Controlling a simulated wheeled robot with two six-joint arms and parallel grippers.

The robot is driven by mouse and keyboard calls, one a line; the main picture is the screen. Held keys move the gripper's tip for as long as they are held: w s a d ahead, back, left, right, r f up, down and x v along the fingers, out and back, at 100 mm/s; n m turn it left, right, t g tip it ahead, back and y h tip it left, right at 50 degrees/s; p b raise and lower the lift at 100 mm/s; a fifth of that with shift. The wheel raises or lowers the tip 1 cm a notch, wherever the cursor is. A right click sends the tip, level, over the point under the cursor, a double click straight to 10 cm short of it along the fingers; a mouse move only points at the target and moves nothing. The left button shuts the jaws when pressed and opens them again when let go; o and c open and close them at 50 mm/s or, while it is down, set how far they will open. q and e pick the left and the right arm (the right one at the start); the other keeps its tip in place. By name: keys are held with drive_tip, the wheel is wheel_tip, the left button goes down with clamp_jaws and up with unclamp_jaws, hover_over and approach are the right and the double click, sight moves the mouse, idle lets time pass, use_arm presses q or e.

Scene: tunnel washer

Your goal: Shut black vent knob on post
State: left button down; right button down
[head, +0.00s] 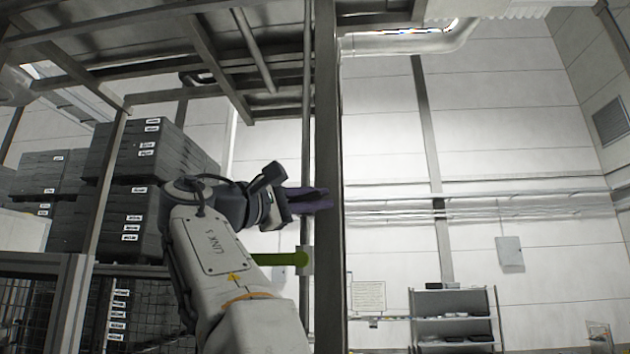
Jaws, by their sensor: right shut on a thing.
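My right gripper (322,199) reaches in from the lower left, with its dark purple fingers pointing right at a tall dark steel post (328,120). Its fingertips overlap the post at mid-height. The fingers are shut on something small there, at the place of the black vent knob. The knob itself is hidden by the fingers, so its turn position cannot be told. My left gripper is not in view.
A yellow-green lever (280,259) sticks out by the post, just below my gripper. Stacks of dark crates (130,190) stand at left behind a mesh fence. Steel beams (220,65) cross overhead. A shelf (455,315) stands far right; the space right of the post is open.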

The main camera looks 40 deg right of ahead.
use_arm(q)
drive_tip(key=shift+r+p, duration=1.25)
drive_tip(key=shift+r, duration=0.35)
use_arm(e)
drive_tip(key=shift+s+f+m+g+y, duration=0.15)
drive_tip(key=shift+f+m+y, duration=0.1)
drive_tip(key=shift+m+y, duration=0.5)
drive_tip(key=shift+w+f+m+g+y, duration=0.15)
drive_tip(key=shift+f+m+y, duration=0.1)
drive_tip(key=shift+m+y, duration=0.45)
drive_tip(key=shift+s, duration=0.1)
drive_tip(key=c, duration=0.9)
unclamp_jaws()
drive_tip(key=shift+d, duration=0.1)
